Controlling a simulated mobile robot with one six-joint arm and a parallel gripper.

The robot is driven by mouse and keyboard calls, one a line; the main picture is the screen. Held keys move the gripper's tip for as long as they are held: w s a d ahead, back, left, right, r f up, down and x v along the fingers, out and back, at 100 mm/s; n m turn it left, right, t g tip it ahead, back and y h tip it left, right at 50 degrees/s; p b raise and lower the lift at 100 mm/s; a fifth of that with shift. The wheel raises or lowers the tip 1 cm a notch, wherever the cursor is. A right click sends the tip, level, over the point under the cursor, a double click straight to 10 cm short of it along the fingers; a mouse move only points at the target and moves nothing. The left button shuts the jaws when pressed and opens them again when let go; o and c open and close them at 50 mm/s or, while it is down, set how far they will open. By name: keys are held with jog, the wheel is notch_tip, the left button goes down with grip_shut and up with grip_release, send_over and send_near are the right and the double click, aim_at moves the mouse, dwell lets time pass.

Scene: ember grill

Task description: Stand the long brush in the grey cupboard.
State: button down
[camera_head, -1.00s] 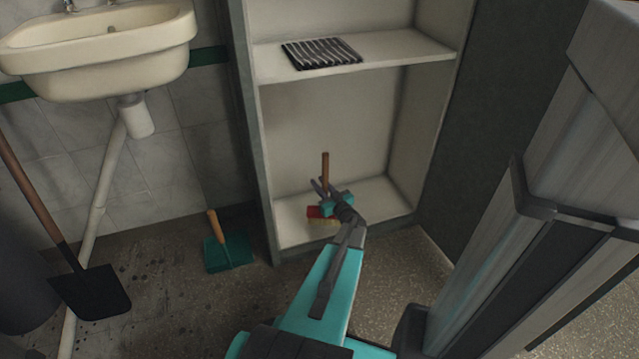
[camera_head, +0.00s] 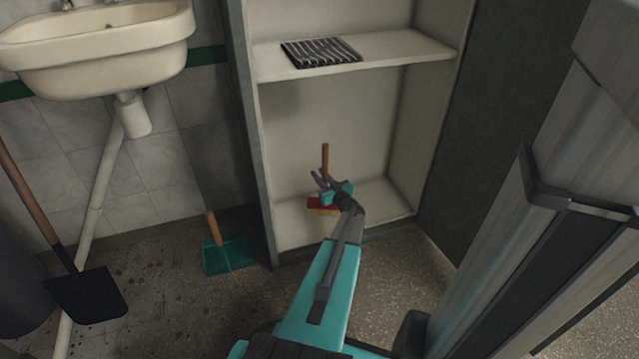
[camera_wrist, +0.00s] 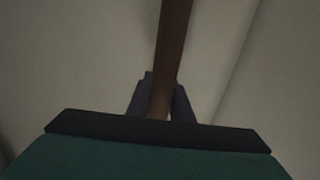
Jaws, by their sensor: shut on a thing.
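The long brush (camera_head: 325,160) has a brown wooden handle and a red head with yellowish bristles. It is upright inside the lower compartment of the grey cupboard (camera_head: 267,190), head down. My gripper (camera_head: 322,183) is shut on the handle, above the head. In the wrist view the handle (camera_wrist: 172,50) runs up between the dark fingers of my gripper (camera_wrist: 160,105). The brush head is low, at or just above the compartment floor (camera_head: 375,200); I cannot tell if it touches. My wrist hides part of the brush.
A dark ribbed grill rack (camera_head: 320,53) lies on the shelf above. A green dustpan (camera_head: 229,256) with a wooden handle stands left of the cupboard. A shovel (camera_head: 86,295) leans further left, under a sink (camera_head: 95,40). The compartment is otherwise clear.

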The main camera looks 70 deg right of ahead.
jog(key=shift+f+b, duration=0.95)
jog(key=shift+f, duration=0.7)
jog(key=c, duration=1.6)
grip_release()
jog(key=shift+f, duration=0.15)
jog(key=shift+s+a, duration=0.15)
jog(key=shift+s+a+r, duration=0.2)
jog(key=shift+s, duration=0.05)
jog(key=p+v, duration=0.3)
jog(key=v, duration=0.8)
jog(key=shift+p, duration=0.35)
jog(key=shift+f, duration=0.1)
